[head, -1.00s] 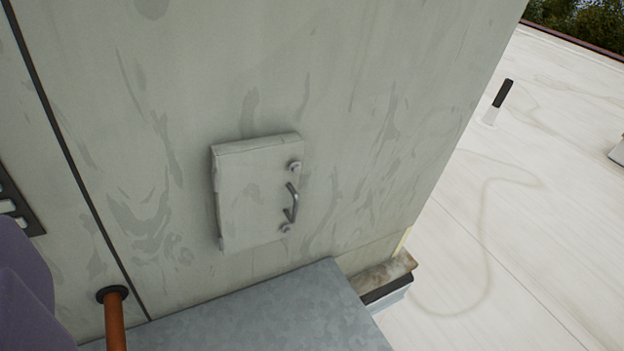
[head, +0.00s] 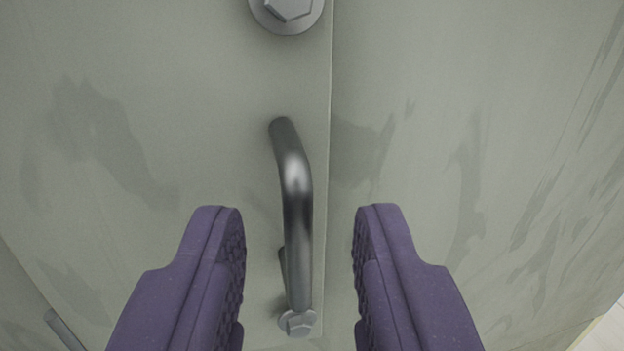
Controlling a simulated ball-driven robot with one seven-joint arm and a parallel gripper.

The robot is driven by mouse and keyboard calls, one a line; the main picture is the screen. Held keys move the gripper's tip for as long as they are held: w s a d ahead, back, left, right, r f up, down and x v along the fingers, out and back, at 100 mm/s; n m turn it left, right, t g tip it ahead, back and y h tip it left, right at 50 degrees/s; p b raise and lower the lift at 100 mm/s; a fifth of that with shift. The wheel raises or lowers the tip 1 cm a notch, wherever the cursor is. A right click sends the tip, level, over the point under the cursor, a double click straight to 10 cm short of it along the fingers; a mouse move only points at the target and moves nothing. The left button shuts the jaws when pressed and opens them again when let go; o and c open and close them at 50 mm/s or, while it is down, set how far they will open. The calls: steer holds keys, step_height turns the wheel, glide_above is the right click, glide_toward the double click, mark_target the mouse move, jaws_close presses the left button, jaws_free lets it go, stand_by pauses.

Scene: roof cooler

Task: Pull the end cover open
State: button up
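The end cover (head: 180,130) is a pale grey-green panel with darker stains, and it fills the left and middle of the head view. It looks shut, nearly flush with the wall at its right edge. A dark metal bar handle (head: 298,205) stands out near that edge. My gripper (head: 300,215) is open, with one purple finger on each side of the handle. I see a gap between the handle and each finger. The handle's lower mount is partly hidden behind the bar.
A hex bolt with a washer (head: 287,10) sits above the handle, and another bolt (head: 297,322) sits below it. The stained cooler wall (head: 470,130) lies to the right. A grey rod (head: 64,330) shows at lower left. A bit of pale roof shows at lower right.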

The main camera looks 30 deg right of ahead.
steer(key=shift+w+d, duration=0.25)
steer(key=shift+w, duration=0.4)
steer(key=shift+c, duration=0.4)
jaws_close()
stand_by(0.5)
